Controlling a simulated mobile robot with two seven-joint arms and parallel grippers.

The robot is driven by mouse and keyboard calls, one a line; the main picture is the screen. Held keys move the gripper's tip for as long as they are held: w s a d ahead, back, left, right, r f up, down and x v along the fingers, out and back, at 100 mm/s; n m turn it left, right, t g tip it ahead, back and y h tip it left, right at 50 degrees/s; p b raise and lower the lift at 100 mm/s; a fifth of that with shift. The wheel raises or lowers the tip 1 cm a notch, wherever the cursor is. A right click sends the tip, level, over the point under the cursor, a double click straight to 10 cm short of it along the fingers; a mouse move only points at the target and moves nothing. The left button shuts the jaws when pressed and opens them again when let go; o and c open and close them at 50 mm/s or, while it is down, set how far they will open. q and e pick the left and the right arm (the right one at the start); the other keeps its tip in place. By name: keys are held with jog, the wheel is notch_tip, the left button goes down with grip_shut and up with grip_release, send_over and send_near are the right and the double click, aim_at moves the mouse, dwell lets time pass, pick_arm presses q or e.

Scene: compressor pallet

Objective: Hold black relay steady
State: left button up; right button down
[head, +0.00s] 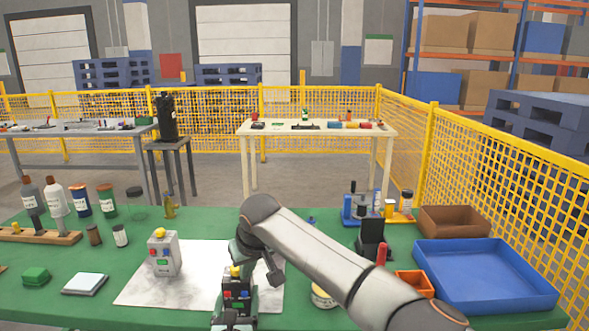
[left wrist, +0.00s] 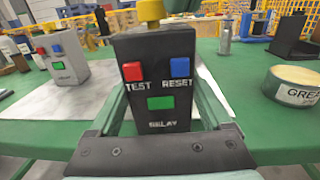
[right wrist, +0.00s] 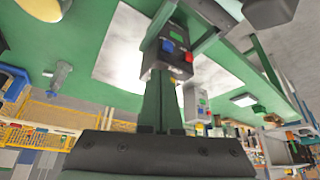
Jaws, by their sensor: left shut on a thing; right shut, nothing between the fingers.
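The black relay (head: 237,287) has a red TEST button, a blue RESET button, a green window and a yellow knob (head: 235,271) on top. My left gripper (head: 238,301) is shut on its sides; in the left wrist view the relay (left wrist: 155,85) sits upright between the fingers (left wrist: 160,100). Whether its base touches the mat is hidden. My right gripper (head: 240,260) is shut and empty, reaching down from above to the relay's top. In the right wrist view its closed fingers (right wrist: 160,88) point at the relay (right wrist: 169,50); contact with the knob cannot be told.
A similar grey relay (head: 164,252) stands left on the white mat (head: 200,275). A tin (head: 323,297), a black holder (head: 372,240), an orange bin (head: 415,284) and a blue tray (head: 480,275) lie to the right. Bottles, a green block (head: 35,277) and a white pad (head: 86,284) are left.

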jog(key=shift+w+a+r, duration=0.1)
jog(key=shift+w+a, duration=0.2)
dwell(0.4)
jog(key=shift+s+a, duration=0.1)
jog(key=shift+s, duration=0.05)
jog(key=shift+s+a, duration=0.35)
jog(key=shift+a, duration=0.3)
jog(key=shift+s+a, duration=0.1)
jog(key=shift+a, duration=0.05)
dwell(0.5)
jog(key=shift+s+d+r, duration=0.1)
jog(key=shift+s+d, duration=0.1)
jog(key=shift+s, duration=0.05)
notch_tip(320, 180, up, 6)
jog(key=shift+f, duration=0.1)
dwell(0.4)
jog(key=shift+d, duration=0.1)
